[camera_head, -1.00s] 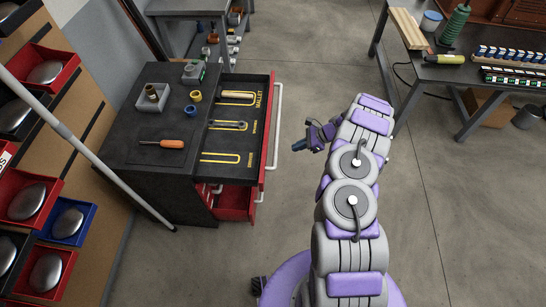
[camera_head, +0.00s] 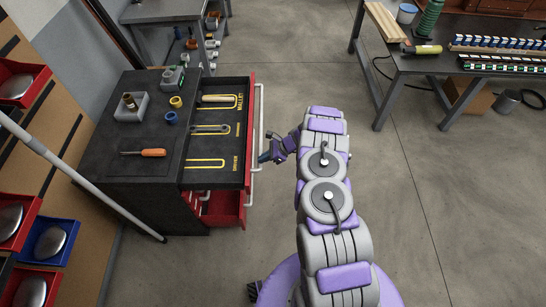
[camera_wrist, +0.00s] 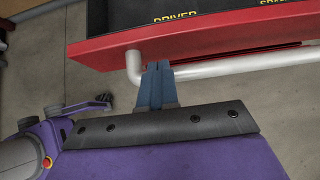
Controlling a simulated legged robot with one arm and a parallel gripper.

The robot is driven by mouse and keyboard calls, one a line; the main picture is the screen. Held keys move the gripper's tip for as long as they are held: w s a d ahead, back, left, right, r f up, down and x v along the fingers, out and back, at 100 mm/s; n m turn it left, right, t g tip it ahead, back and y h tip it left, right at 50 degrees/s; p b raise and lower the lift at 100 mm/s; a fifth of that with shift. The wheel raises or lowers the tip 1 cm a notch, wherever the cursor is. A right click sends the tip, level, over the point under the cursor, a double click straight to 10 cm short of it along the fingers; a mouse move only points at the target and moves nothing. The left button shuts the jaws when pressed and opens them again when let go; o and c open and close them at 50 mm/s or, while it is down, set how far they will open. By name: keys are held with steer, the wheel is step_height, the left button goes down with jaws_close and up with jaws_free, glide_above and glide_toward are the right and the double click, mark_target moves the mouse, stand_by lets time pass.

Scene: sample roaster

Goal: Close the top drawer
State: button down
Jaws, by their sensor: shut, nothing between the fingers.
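The top drawer (camera_head: 214,176) of the dark tool cabinet (camera_head: 104,169) stands open, pulled out to the right, with yellow tool outlines on its black liner. Its red front edge and grey bar handle also show in the wrist view, the handle (camera_wrist: 220,68) lying just beyond my fingertips. My gripper (camera_head: 264,157) is shut and empty, beside the handle. In the wrist view my blue fingers (camera_wrist: 157,84) point at the red drawer front (camera_wrist: 200,38) and overlap the handle; I cannot tell if they touch it.
A lower red drawer (camera_head: 228,212) is also partly open below. A screwdriver (camera_head: 144,153) and several small parts lie on the cabinet top. A pale pole (camera_head: 80,180) leans at the left. A workbench (camera_head: 440,60) stands at the far right, with clear floor between.

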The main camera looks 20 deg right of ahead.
steer(key=shift+w+a, duration=0.15)
steer(key=shift+a, duration=0.55)
steer(key=shift+w+a, duration=0.1)
steer(key=shift+a, duration=0.6)
steer(key=shift+d, duration=0.3)
steer(key=w+a+b, duration=0.1)
steer(key=w+a, duration=0.1)
steer(key=a, duration=0.5)
steer(key=w+a+b, duration=0.1)
steer(key=w+a, duration=0.1)
steer(key=a, duration=0.6)
steer(key=w+a, duration=0.2)
steer(key=a, duration=0.6)
steer(key=shift+a+f+b, duration=0.15)
steer(key=shift+a+b, duration=0.1)
steer(key=shift+b, duration=0.15)
steer(key=shift+w+a, duration=0.35)
steer(key=shift+a, duration=0.5)
